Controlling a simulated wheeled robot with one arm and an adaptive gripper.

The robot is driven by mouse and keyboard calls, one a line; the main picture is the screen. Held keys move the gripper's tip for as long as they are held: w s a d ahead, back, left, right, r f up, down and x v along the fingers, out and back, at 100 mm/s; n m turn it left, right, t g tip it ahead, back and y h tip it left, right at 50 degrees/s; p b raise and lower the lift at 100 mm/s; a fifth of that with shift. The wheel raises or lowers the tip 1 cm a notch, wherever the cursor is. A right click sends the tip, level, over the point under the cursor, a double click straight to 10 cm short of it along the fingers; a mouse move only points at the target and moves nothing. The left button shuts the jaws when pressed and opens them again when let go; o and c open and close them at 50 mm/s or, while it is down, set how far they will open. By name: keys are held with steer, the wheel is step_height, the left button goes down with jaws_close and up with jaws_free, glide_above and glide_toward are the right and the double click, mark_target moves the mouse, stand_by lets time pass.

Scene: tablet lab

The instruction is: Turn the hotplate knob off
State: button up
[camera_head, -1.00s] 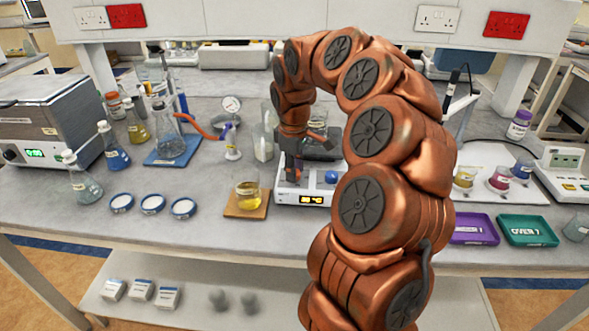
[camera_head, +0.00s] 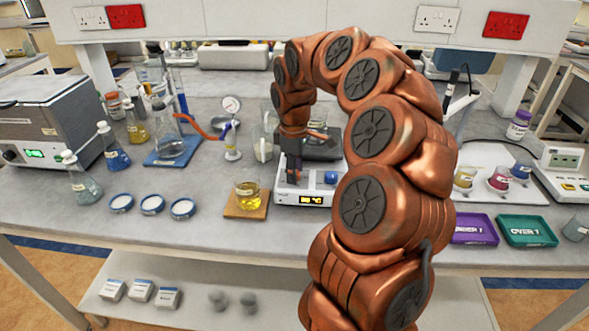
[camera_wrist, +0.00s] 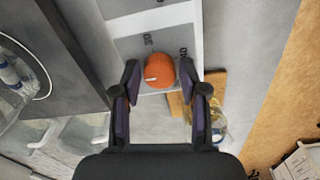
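The hotplate (camera_head: 284,200) is a white unit with a lit orange display on its front, standing mid-bench. A blue knob (camera_head: 331,177) shows on its right. An orange round knob (camera_wrist: 160,71) with a pale pointer mark pointing left sits on the hotplate's white panel (camera_wrist: 190,17) in the wrist view. My gripper (camera_head: 292,178) points down at the left part of the hotplate. In the wrist view my gripper (camera_wrist: 159,75) has its two fingers apart, one on each side of the orange knob, with a small gap visible on both sides.
A beaker of yellow liquid (camera_head: 249,194) stands on a wooden board (camera_head: 232,213) just left of the hotplate. Flasks and a clamp stand with orange tubing (camera_head: 195,125) are farther left. Purple (camera_head: 472,229) and green (camera_head: 527,230) trays lie at right.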

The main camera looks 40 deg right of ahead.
steer(key=shift+o, duration=1.1)
step_height(320, 180, up, 12)
steer(key=shift+a, duration=0.15)
steer(key=shift+s, duration=0.1)
